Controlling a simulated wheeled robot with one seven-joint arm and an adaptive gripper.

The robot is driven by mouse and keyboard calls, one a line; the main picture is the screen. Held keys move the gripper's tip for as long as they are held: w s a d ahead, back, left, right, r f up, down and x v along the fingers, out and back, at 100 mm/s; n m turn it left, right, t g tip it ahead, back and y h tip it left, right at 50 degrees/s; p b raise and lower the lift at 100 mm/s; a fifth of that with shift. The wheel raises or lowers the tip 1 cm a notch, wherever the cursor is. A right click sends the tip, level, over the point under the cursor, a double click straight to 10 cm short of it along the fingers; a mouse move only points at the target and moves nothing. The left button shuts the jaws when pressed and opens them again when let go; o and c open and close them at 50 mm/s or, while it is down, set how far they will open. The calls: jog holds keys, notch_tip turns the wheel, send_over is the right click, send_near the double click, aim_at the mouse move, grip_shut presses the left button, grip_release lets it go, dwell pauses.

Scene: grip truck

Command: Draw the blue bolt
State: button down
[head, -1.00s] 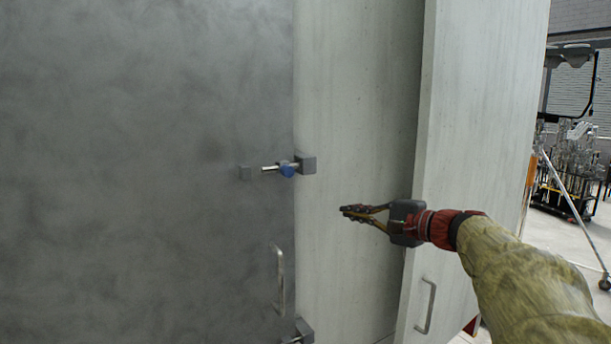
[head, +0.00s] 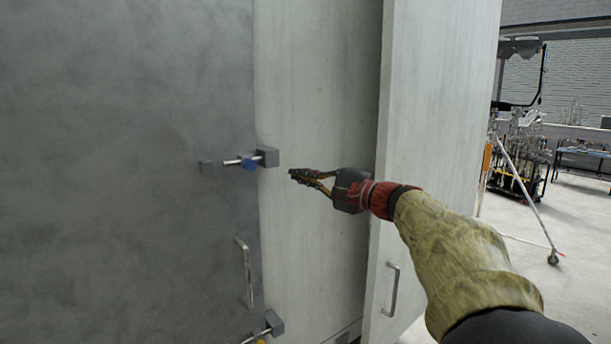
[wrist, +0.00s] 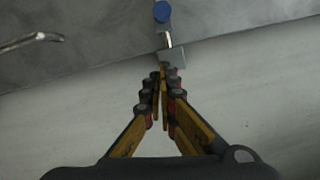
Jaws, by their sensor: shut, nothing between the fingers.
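The blue bolt is a silver rod with a blue knob (head: 249,164), mounted on the dark grey door. Its right end meets a grey block (head: 268,157) at the door's right edge. My gripper (head: 294,175) is shut and empty, to the right of the bolt and slightly lower, in front of the pale panel. In the wrist view the blue knob (wrist: 162,12) is at the top, beyond my fingertips (wrist: 162,76), with the block between them.
Open floor lies farther right.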

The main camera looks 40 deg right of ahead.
aim_at(254, 163)
jog(key=p+x, duration=0.1)
jog(key=x, duration=0.4)
jog(key=shift+w+r, duration=0.15)
jog(key=shift+w, duration=0.1)
jog(key=a, duration=0.2)
jog(key=a+p, duration=0.1)
jog(key=a, duration=0.1)
jog(key=shift+w+r, duration=0.1)
jog(key=shift+r, duration=0.2)
jog(key=shift+a, duration=0.1)
jog(key=a+b, duration=0.5)
jog(key=a, duration=0.1)
